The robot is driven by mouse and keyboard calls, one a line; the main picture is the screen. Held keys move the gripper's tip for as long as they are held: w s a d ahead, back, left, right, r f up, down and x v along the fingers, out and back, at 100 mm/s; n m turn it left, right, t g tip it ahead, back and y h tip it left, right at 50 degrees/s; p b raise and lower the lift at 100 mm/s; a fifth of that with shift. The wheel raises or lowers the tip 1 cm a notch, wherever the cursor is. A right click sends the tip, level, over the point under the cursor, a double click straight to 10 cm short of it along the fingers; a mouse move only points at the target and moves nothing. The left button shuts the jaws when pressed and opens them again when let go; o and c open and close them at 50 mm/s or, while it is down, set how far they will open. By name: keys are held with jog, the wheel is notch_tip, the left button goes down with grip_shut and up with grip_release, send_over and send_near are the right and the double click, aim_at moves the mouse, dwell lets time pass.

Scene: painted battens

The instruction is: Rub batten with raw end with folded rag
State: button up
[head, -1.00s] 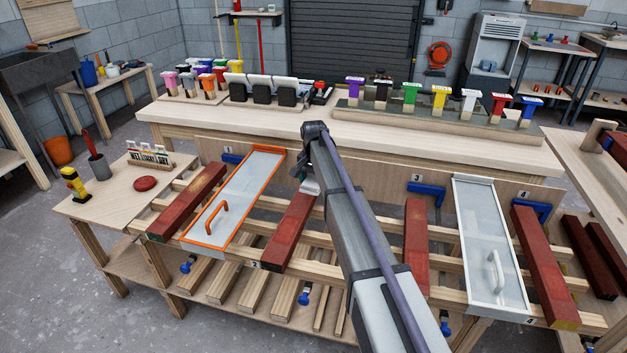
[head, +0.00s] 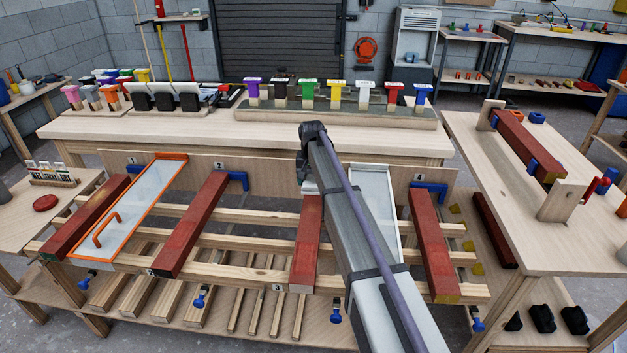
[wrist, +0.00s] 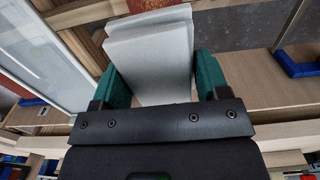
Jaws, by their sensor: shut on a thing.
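My gripper (wrist: 163,82) is shut on the folded rag (wrist: 150,45), a pale grey-white pad between green fingers. In the head view my arm mostly hides the gripper, and a bit of the rag shows at the far end of batten 3 (head: 305,245). In the wrist view a red batten (wrist: 147,5) shows just beyond the rag; I cannot tell if they touch. Red battens 1 (head: 85,220), 2 (head: 192,225) and 4 (head: 432,245) lie on the same rack. Batten 4's near end face looks yellowish-brown. I cannot tell surely which end is raw.
An orange-framed glass panel (head: 150,190) lies between battens 1 and 2; a pale-framed one (head: 372,190) lies beyond batten 3, partly behind my arm. Blue stops (head: 238,180) sit at the rack's back. A right-hand table (head: 480,145) holds another red batten (head: 522,140).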

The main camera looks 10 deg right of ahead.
aim_at(312, 204)
jog(key=shift+d+f+b, duration=0.1)
jog(key=shift+f+b, duration=3.75)
jog(key=shift+f, duration=0.05)
jog(key=shift+s+r, duration=0.2)
jog(key=shift+s, duration=0.25)
jog(key=shift+s+a, duration=0.3)
jog(key=shift+s, duration=0.45)
jog(key=shift+s+a, duration=0.25)
jog(key=shift+s, duration=0.45)
jog(key=shift+w+d, duration=0.25)
jog(key=shift+w, duration=0.65)
jog(key=shift+w+d, duration=0.25)
jog(key=shift+w, duration=0.65)
jog(key=shift+w+d+r+p, duration=0.1)
jog(key=shift+w+r+p, duration=0.15)
jog(key=shift+p, duration=0.25)
notch_tip(312, 204, up, 7)
jog(key=p, duration=0.7)
jog(key=shift+s, duration=0.15)
jog(key=shift+f, duration=0.1)
notch_tip(312, 204, down, 6)
jog(key=b, duration=0.6)
